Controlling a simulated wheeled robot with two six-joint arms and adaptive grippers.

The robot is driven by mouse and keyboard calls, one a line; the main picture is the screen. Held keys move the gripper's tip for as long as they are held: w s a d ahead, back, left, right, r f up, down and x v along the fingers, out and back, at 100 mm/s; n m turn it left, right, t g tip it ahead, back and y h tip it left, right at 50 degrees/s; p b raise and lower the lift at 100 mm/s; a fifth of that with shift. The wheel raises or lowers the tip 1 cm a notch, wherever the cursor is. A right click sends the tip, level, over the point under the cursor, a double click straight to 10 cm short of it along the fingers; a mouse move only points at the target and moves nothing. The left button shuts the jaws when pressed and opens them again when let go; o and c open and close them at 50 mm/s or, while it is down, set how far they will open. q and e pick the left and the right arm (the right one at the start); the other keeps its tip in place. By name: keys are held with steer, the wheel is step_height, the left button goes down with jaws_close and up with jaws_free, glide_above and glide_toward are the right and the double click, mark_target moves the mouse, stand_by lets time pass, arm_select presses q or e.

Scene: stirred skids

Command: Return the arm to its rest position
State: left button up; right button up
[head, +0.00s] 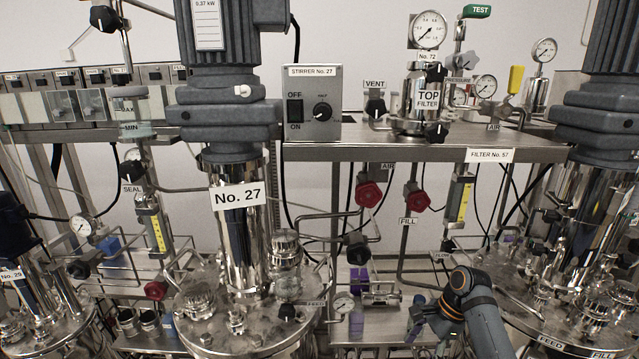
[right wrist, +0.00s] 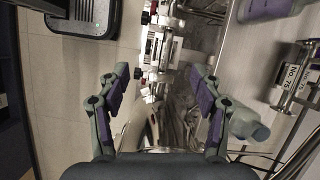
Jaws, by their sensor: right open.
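My right arm (head: 474,310) comes up from the bottom edge at the lower right of the head view, in front of the lower metal shelf. Its dark wrist end is bent over to the left. In the right wrist view my right gripper (right wrist: 158,95) has its two purple-padded fingers spread wide. Nothing is held between them. Metal fittings and a shiny surface lie beyond the gap. My left arm and gripper are not in the head view.
The No. 27 stirred vessel (head: 237,210) stands left of my right arm, another vessel (head: 575,235) to its right. Red-knobbed valves (head: 368,194) hang under the upper shelf. In the right wrist view, a pale bottle (right wrist: 246,124) lies close beside the right-hand finger; floor (right wrist: 60,90) shows left.

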steer(key=s+a+f+n+t+h, duration=0.1)
steer(key=s+f+n+h, duration=0.1)
steer(key=s+f+n, duration=0.35)
steer(key=s+f+n+t+h, duration=0.1)
steer(key=s+f+n+h, duration=0.15)
steer(key=s+n, duration=0.6)
steer(key=s+r+n+t, duration=0.2)
steer(key=s+r+n, duration=0.1)
steer(key=s, duration=0.6)
steer(key=s+d+f+g+b, duration=0.1)
steer(key=s+d+f+b, duration=0.1)
steer(key=f, duration=1.3)
steer(key=s+d+f+g+b, duration=0.1)
steer(key=d+f+b, duration=0.1)
steer(key=f, duration=1.4)
arm_select(q)
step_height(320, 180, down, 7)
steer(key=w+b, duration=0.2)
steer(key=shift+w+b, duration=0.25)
steer(key=shift+b, duration=0.15)
arm_select(e)
steer(key=s+f, duration=1.8)
steer(key=shift+d+g, duration=0.3)
steer(key=shift+d, duration=0.05)
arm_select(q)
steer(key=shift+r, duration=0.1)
arm_select(e)
steer(key=shift+s+f+h, duration=0.1)
steer(key=shift+h, duration=0.15)
